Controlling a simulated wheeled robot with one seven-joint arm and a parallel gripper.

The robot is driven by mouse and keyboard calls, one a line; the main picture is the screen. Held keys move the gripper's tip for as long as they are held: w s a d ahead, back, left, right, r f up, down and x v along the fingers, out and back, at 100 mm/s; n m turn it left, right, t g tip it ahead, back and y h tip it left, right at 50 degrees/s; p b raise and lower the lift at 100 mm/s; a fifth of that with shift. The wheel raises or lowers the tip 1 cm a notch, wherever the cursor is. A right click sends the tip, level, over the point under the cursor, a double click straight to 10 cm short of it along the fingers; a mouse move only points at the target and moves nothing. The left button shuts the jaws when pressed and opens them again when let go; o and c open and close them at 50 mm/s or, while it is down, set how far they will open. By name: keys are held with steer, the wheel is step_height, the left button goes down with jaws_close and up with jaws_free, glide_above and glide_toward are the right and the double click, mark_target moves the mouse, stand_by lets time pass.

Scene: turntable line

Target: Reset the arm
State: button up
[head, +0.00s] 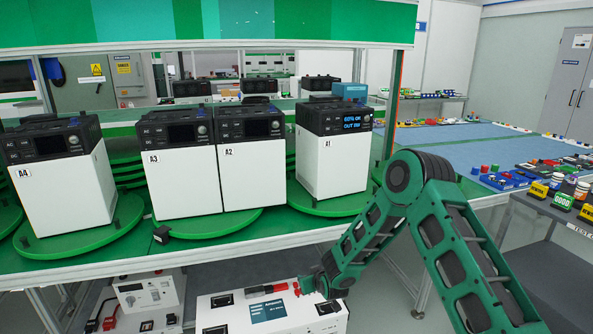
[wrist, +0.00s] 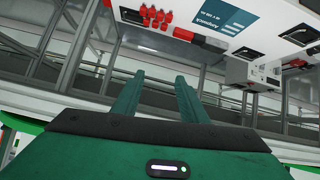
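My green arm (head: 440,215) reaches in from the lower right of the head view, bends at a high elbow and slopes down to the left. My gripper (head: 312,284) is low, in front of the turntable bench and close to a white test unit (head: 270,312) with red connectors. In the wrist view my gripper (wrist: 160,76) shows two green fingers standing apart, with nothing between them. The white unit (wrist: 225,20) is upside down at the top of that view, beyond the fingertips. I cannot tell whether the gripper touches it.
White boxes labelled A4 (head: 65,185), A3 (head: 183,180), A2 (head: 250,175) and A1 (head: 333,165) stand on green turntables on the bench (head: 290,235). A side table (head: 555,225) with coloured items is at right. Open floor (head: 395,290) shows beside my arm.

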steer(key=s+d+r+g+h, duration=0.1)
steer(key=s+d+r, duration=0.2)
steer(key=d+r, duration=0.35)
steer(key=s+d+r+g, duration=0.15)
steer(key=d+r, duration=0.25)
steer(key=r, duration=0.6)
steer(key=s+d+r+m+g+h, duration=0.1)
steer(key=s+d+r, duration=0.3)
steer(key=s+r, duration=0.25)
steer(key=s+d+r+m+h, duration=0.1)
steer(key=s+d+r+m, duration=0.1)
steer(key=s+d+r, duration=0.4)
steer(key=s+d+r+m+g, duration=0.1)
steer(key=s+d+r, duration=0.15)
steer(key=s, duration=0.75)
steer(key=s+d+r+m+g, duration=0.1)
steer(key=s+d+r, duration=0.15)
steer(key=s, duration=0.75)
steer(key=s+d+f+m+g, duration=0.1)
steer(key=s+d+m+g, duration=0.1)
steer(key=s+d, duration=0.3)
steer(key=s+d+f+m+g, duration=0.1)
steer(key=s+d+m+g, duration=0.2)
steer(key=s, duration=0.8)
steer(key=d+m, duration=0.1)
steer(key=d, duration=0.1)
steer(key=shift+s+d, duration=0.4)
